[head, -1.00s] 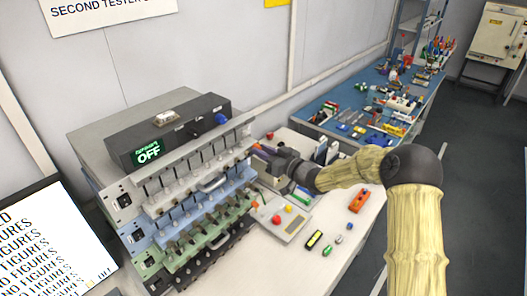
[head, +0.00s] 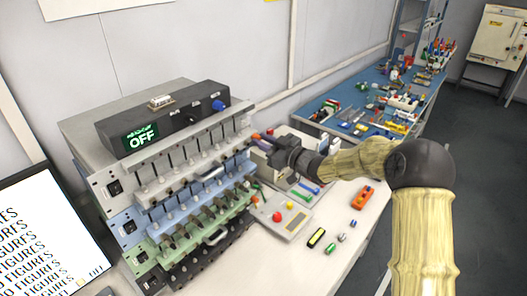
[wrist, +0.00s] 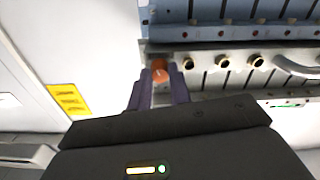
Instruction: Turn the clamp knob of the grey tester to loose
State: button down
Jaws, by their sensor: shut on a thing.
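The grey tester (head: 160,183) is the top tier of a stack at the left in the head view. Its orange clamp knob (wrist: 160,72) is at the end of its front in the wrist view. My gripper (wrist: 159,84) has its two dark purple fingers on either side of this knob and is shut on it. In the head view my gripper (head: 264,141) reaches the right end of the grey tier from the right. The fingers hide part of the knob, and its turn position is too small to read.
Blue (head: 130,226), green (head: 144,258) and black tiers sit below the grey one. A dark box (head: 170,124) on top has a display reading OFF. A panel with red and yellow buttons (head: 280,222) and small loose items lie on the white bench. A screen (head: 40,240) stands at the left.

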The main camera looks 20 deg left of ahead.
jog(key=n+b, duration=3)
jog(key=shift+f, duration=0.2)
jog(key=c, duration=1.3)
grip_release()
jog(key=shift+r, duration=0.15)
jog(key=shift+d, duration=0.1)
